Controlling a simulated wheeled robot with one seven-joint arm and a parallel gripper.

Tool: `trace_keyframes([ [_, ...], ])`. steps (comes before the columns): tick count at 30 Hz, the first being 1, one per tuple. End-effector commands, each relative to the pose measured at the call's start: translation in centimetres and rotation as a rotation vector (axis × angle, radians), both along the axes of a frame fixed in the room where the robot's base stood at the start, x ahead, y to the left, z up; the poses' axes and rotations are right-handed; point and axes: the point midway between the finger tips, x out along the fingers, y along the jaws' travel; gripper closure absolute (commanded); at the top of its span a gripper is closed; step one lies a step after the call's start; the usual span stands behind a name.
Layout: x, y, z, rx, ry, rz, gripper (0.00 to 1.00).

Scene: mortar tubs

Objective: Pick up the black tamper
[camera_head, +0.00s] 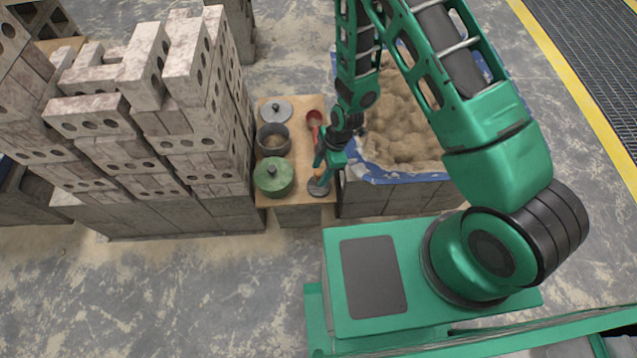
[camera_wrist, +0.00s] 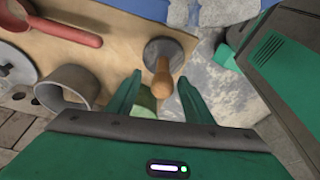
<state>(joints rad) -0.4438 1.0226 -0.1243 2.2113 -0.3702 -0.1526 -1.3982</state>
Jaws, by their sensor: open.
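The tamper has a dark grey round base and an upright wooden handle. Its base (camera_head: 319,188) is at the front right corner of a small wooden table (camera_head: 298,165). In the wrist view the tamper (camera_wrist: 162,82) shows just ahead of my gripper, its handle end appearing between the fingertips. My gripper (camera_wrist: 160,79) is open and empty, one finger on each side of the handle in the picture; I cannot tell whether it touches. In the head view my gripper (camera_head: 325,163) is over the tamper and partly covers its handle.
On the same table are a green lidded pot (camera_head: 273,177), a dark open pot (camera_head: 273,139), a grey lid (camera_head: 276,111) and a red scoop (camera_head: 315,118). A blue-lined tub of sand (camera_head: 400,178) adjoins on the right. Stacked blocks (camera_head: 170,130) stand close on the left.

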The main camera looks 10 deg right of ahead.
Motion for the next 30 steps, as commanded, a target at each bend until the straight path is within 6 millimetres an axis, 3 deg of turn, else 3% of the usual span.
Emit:
trace_keyframes([
  [9, -0.6, 1.4, -3.8, -0.001, 0.001, 0.001, 0.53],
  [20, -0.6, 1.5, -4.5, 0.000, 0.001, 0.000, 0.53],
  [26, -0.6, 1.5, -4.5, 0.000, 0.001, 0.000, 1.00],
  [30, -0.6, 1.5, -4.4, 0.000, 0.000, 0.000, 1.00],
])
